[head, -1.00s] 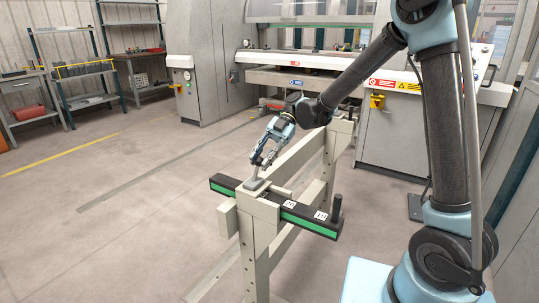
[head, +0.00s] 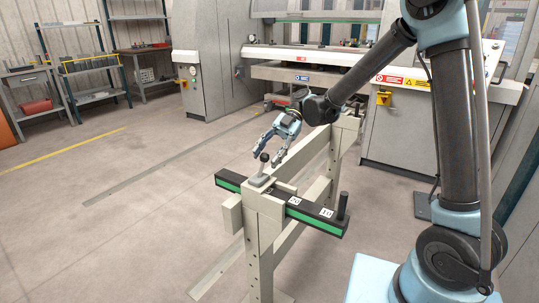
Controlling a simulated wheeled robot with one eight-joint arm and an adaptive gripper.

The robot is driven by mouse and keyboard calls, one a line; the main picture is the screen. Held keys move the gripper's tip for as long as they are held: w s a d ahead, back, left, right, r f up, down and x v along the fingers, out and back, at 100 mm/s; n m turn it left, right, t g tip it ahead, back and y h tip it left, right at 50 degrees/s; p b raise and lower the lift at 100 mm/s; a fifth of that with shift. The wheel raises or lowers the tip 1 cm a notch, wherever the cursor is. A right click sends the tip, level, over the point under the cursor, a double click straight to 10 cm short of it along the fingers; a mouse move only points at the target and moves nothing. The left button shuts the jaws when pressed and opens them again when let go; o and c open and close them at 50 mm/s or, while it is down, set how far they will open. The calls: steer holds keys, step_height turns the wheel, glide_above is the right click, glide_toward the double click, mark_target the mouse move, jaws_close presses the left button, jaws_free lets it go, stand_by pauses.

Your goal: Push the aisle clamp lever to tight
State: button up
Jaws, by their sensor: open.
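The clamp lever (head: 263,167) is a short stalk with a dark round knob, standing roughly upright on a grey base (head: 259,181) on top of the near post of the pale frame. My gripper (head: 266,159) is open, its fingers pointing down at the lever's knob. The knob shows between or just in front of the fingertips; I cannot tell whether they touch it.
A black and green bar (head: 309,217) with number labels lies across the pale frame (head: 260,222), with a dark upright peg (head: 343,205) at its right end. The panel bender (head: 330,68) stands behind. The floor (head: 110,225) to the left is clear.

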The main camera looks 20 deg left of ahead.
step_height(320, 180, up, 10)
stand_by(0.5)
steer(key=shift+f, duration=0.1)
steer(key=shift+w, duration=0.1)
steer(key=w+d+f+m+t+y, duration=0.1)
steer(key=w+d+f+m+t, duration=0.15)
steer(key=d+m, duration=0.5)
steer(key=w+d+f+m+t, duration=0.1)
steer(key=w+d+m+t, duration=0.3)
steer(key=d, duration=0.6)
steer(key=w+d+f+m+t+y, duration=0.1)
steer(key=d+m+t, duration=0.1)
steer(key=d+m, duration=0.6)
steer(key=s+d+f+m+t+h, duration=0.1)
steer(key=d+f+m, duration=0.3)
steer(key=d, duration=0.5)
steer(key=s+d+f+m+t+h, duration=0.2)
steer(key=s+d+f+m, duration=0.1)
steer(key=d+f+m, duration=0.2)
steer(key=s+d+f+m+t+h, duration=0.1)
steer(key=s+d+f+m+t, duration=0.1)
steer(key=d+f+m, duration=0.3)
steer(key=d+m, duration=0.3)
steer(key=d, duration=0.4)
steer(key=shift+d+t+h, duration=0.35)
steer(key=shift+h, duration=0.05)
